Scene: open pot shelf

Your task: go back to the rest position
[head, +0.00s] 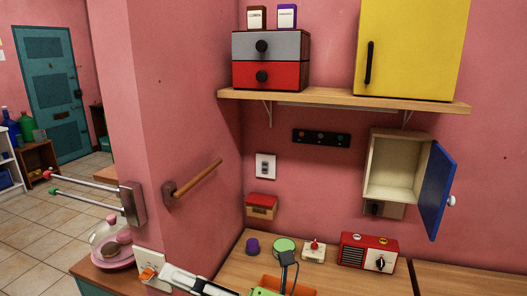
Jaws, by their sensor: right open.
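My right gripper (149,273) shows best at the bottom edge, left of the middle. My left gripper is not in view.
The wooden counter (340,283) holds a red radio (354,251), a purple cup (252,246) and a green-topped item (284,245). A blue door (437,190) stands open on a wall cabinet. A wooden bar (199,178) and metal rods (85,200) jut from the walls.

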